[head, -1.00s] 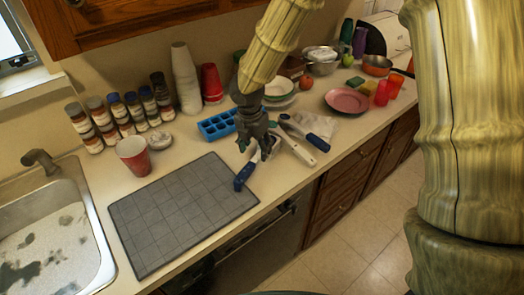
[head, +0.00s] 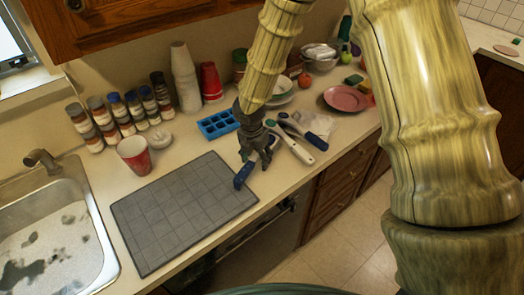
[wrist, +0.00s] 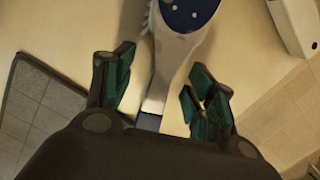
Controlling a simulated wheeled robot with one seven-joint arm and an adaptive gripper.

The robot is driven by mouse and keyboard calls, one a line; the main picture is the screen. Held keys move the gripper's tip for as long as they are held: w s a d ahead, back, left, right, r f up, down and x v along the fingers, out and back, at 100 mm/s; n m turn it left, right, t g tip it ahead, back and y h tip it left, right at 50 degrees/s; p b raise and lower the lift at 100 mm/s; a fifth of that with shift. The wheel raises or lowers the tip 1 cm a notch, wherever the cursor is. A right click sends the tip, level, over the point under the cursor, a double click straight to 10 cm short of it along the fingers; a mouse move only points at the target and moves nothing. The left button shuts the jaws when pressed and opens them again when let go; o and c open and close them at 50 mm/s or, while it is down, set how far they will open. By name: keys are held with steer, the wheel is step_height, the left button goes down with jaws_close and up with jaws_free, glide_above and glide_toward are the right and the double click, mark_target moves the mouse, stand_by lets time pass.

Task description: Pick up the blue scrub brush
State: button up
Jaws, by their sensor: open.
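The rest of the handle is hidden under my gripper.
The grey mat (head: 185,215) lies left of the brush. A white-handled tool (head: 298,151) and a blue-and-white one (head: 308,138) lie close on the right. A blue ice tray (head: 218,124) stands behind. A red cup (head: 134,156) and the sink (head: 55,235) are farther left.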

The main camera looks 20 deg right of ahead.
mark_target(257, 155)
steer(key=c, duration=1.2)
steer(key=shift+r+b, duration=0.7)
steer(key=shift+r, duration=0.7)
steer(key=shift+s+r, duration=0.15)
steer(key=shift+r, duration=0.15)
steer(key=s+a+b, duration=0.1)
steer(key=s, duration=0.4)
steer(key=s+a+r+b, duration=0.1)
steer(key=s+b, duration=0.1)
steer(key=s, duration=0.3)
steer(key=s+a+b, duration=0.1)
steer(key=s+b, duration=0.1)
steer(key=s, duration=0.3)
steer(key=shift+s+a+r, duration=0.15)
steer(key=shift+a+r, duration=0.15)
steer(key=shift+a, duration=0.1)
